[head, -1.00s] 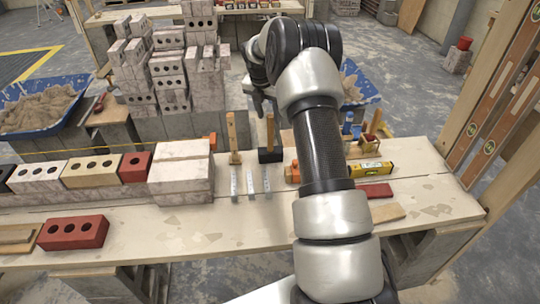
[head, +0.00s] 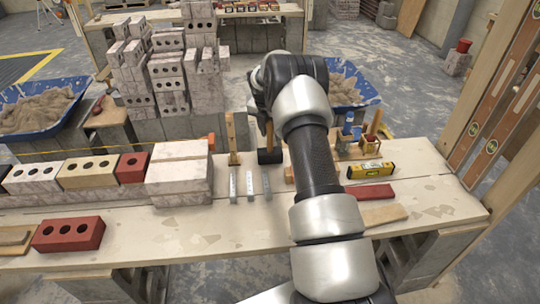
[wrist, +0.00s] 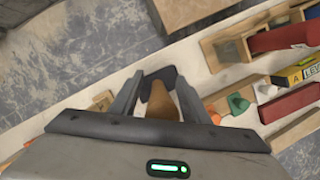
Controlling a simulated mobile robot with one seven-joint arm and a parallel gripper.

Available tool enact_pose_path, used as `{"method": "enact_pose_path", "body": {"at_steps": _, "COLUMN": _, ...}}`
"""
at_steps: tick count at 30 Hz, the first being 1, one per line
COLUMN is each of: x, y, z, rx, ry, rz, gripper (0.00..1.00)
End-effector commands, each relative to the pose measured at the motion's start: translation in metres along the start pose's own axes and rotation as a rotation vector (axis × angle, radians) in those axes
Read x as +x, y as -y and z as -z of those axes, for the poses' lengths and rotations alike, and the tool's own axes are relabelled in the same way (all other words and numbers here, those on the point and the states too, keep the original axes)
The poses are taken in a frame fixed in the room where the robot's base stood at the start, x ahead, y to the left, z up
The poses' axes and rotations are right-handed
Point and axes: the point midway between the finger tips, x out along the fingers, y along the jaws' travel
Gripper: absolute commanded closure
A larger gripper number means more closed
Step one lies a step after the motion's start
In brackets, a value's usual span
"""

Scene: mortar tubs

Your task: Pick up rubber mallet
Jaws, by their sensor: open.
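The rubber mallet (head: 270,156) stands on the bench with its black head down and its wooden handle upright. My gripper (wrist: 160,78) is above it, open, with the fingers apart on either side of the handle. In the wrist view the mallet's handle (wrist: 161,103) points up toward the palm between the fingers, and the black head lies beyond it. I cannot tell whether either finger touches the handle. In the head view my wrist and arm hide the fingers and the handle's top.
Another wooden-handled tool (head: 231,140) stands just left of the mallet. Several metal pieces (head: 250,184) lie in front. A pale block stack (head: 180,175) is at left.

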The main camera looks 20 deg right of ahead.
Motion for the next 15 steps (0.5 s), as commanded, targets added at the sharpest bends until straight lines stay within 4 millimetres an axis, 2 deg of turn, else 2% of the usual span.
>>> {"method": "enact_pose_path", "body": {"at_steps": 1, "x": -0.0002, "y": 0.0000, "z": 0.0001, "rx": 0.000, "ry": 0.000, "rz": 0.000, "gripper": 0.58}}
{"method": "enact_pose_path", "body": {"at_steps": 6, "x": -0.0001, "y": 0.0001, "z": 0.0002, "rx": 0.000, "ry": 0.000, "rz": 0.000, "gripper": 0.87}}
{"method": "enact_pose_path", "body": {"at_steps": 9, "x": -0.0002, "y": 0.0000, "z": 0.0002, "rx": 0.000, "ry": 0.000, "rz": 0.000, "gripper": 1.00}}
{"method": "enact_pose_path", "body": {"at_steps": 15, "x": -0.0015, "y": -0.0004, "z": -0.0008, "rx": 0.000, "ry": 0.002, "rz": -0.001, "gripper": 1.00}}
